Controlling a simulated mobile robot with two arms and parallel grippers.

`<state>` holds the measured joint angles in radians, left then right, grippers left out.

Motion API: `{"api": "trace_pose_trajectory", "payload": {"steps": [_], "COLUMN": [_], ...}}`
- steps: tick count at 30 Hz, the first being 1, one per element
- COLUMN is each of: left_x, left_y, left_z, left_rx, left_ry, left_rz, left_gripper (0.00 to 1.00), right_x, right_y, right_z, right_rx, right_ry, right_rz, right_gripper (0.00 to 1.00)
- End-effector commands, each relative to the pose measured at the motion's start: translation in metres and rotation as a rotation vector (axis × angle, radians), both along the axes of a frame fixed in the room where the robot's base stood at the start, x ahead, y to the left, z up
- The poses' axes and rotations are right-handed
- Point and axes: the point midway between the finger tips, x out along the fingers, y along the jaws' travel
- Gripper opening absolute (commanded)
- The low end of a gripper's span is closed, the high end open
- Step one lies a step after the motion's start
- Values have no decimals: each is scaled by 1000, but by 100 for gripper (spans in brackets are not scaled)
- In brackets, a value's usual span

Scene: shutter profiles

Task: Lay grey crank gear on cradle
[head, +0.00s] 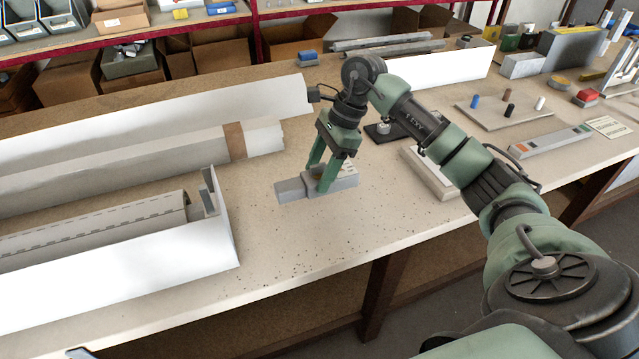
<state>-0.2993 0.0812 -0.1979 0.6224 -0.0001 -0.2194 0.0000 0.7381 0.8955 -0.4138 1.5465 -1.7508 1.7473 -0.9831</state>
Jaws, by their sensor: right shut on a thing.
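The grey crank gear (291,190) is a block-like piece with a narrower stub on its left end. My right gripper (317,181) points down and is shut on its middle. The gear is at or just above the bare bench top; I cannot tell whether it touches. Part of it is hidden behind the fingers. I cannot say for sure which thing is the cradle; a low pale block (432,174) right of the gear, partly behind my right arm, may be it. My left gripper is not in view.
Long white profiles (140,125) and an open white box (130,262) fill the left of the bench. A black plate (378,134) lies behind the gear. A pegged board (492,118) and a long grey bar (550,141) lie at right. The bench front is clear.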

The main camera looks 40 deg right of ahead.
Motion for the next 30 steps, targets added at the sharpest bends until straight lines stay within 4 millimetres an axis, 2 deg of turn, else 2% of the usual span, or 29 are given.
{"api": "trace_pose_trajectory", "payload": {"steps": [7, 13, 24, 25, 27, 30], "left_x": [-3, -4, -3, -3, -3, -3], "left_y": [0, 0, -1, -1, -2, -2], "left_z": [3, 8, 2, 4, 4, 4], "left_rx": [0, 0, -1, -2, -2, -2], "left_ry": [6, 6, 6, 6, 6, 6], "left_rz": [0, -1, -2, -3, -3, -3], "left_gripper": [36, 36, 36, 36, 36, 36], "right_x": [0, 0, 0, 0, 0, 0], "right_y": [0, 0, 0, 0, 0, 0], "right_z": [-17, -44, -51, -50, -50, -50], "right_rx": [1, 1, -1, -1, -1, -1], "right_ry": [0, 1, -3, -1, 0, 0], "right_rz": [0, 0, 1, 1, 1, 1], "right_gripper": [0, 0, 0, 60, 76, 76]}}
